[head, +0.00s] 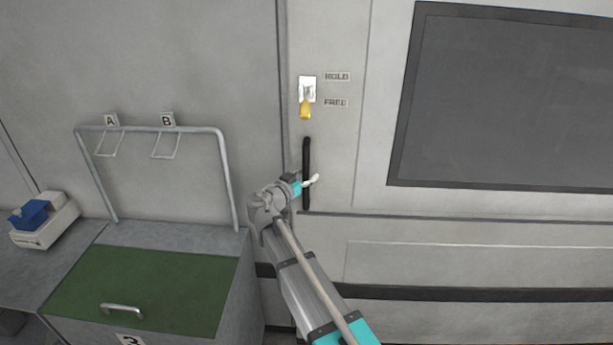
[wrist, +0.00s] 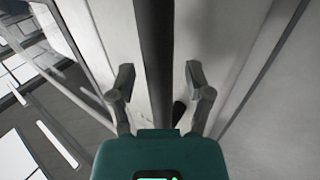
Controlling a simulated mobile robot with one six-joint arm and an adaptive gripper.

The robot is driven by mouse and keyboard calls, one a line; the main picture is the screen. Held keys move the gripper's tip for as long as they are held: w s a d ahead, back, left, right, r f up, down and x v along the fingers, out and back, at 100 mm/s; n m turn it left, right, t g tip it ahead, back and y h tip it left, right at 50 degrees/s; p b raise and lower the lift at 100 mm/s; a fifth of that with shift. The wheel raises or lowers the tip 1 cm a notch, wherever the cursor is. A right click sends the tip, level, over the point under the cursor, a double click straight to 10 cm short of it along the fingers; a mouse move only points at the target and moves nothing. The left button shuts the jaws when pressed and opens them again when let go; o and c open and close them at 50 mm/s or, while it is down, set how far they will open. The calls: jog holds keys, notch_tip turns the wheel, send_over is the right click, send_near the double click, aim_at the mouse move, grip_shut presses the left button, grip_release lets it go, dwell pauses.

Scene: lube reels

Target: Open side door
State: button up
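A black vertical bar handle (head: 306,155) is fixed to a light grey door panel (head: 335,150), right of a dark vertical seam. The door looks shut. My gripper (head: 311,182) is at the lower part of the handle. In the wrist view the handle (wrist: 154,50) runs between the two fingers of my gripper (wrist: 160,76). The fingers are spread, with a gap on each side of the bar. Above the handle, a switch with a yellow lever (head: 305,109) hangs down, beside labels reading HOLD and what looks like FREE.
A dark window (head: 510,100) is at the right. At the left stands a green-topped cabinet (head: 150,285) with a metal handle and a tube rack (head: 226,180) with hooks A and B.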

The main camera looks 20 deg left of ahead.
grip_shut()
jog(key=shift+d, duration=0.15)
